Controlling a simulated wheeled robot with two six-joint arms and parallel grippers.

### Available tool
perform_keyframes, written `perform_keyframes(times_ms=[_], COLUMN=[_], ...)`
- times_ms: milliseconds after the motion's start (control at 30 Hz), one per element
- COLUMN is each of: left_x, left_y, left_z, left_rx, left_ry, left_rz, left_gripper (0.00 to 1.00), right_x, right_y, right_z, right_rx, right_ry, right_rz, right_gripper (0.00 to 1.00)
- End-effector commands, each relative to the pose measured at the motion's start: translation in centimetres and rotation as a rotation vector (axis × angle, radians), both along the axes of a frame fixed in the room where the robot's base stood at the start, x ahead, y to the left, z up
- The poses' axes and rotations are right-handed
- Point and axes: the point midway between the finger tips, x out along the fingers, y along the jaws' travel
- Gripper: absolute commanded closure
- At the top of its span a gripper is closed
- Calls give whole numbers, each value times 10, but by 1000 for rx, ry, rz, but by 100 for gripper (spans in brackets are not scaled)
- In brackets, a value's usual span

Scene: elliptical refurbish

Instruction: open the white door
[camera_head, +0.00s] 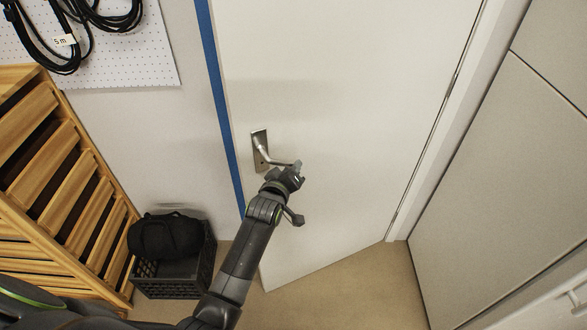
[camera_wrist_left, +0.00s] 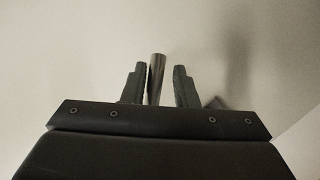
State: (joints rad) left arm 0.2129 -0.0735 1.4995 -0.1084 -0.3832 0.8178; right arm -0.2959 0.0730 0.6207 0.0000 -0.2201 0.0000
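The white door (camera_head: 335,120) fills the middle of the head view. Its bottom edge slants, with the handle-side corner out over the floor in front of the wall line, so it looks partly open. A metal lever handle (camera_head: 270,157) on a plate is near its left edge. My left gripper (camera_head: 297,170) is at the free end of the lever. In the left wrist view, the lever (camera_wrist_left: 156,78) stands between the two spread fingers (camera_wrist_left: 159,88), close to the left finger with a gap on the right. My right gripper is not in view.
A wooden slatted rack (camera_head: 55,170) stands at left. A black crate (camera_head: 175,278) with a dark bag (camera_head: 165,236) is on the floor left of the door. Grey panels (camera_head: 500,190) stand at right. Bare floor (camera_head: 350,290) lies before the door.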

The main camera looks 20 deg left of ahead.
Motion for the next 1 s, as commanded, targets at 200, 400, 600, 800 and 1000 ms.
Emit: perform_keyframes(times_ms=[200,400,600,800,1000], left_x=[1,-1,-17,-44,-75], left_y=[-1,-1,0,1,3], left_z=[3,5,13,20,28], left_rx=[1,1,1,-1,-1], left_ry=[-6,-8,-6,-6,-6], left_rz=[-1,-1,-1,-1,0], left_gripper=[64,64,64,64,64], right_x=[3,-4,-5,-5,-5], right_y=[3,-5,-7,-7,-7], right_z=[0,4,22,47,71], right_rx=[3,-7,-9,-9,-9], right_ry=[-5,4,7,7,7], right_rz=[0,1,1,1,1], right_gripper=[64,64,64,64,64])
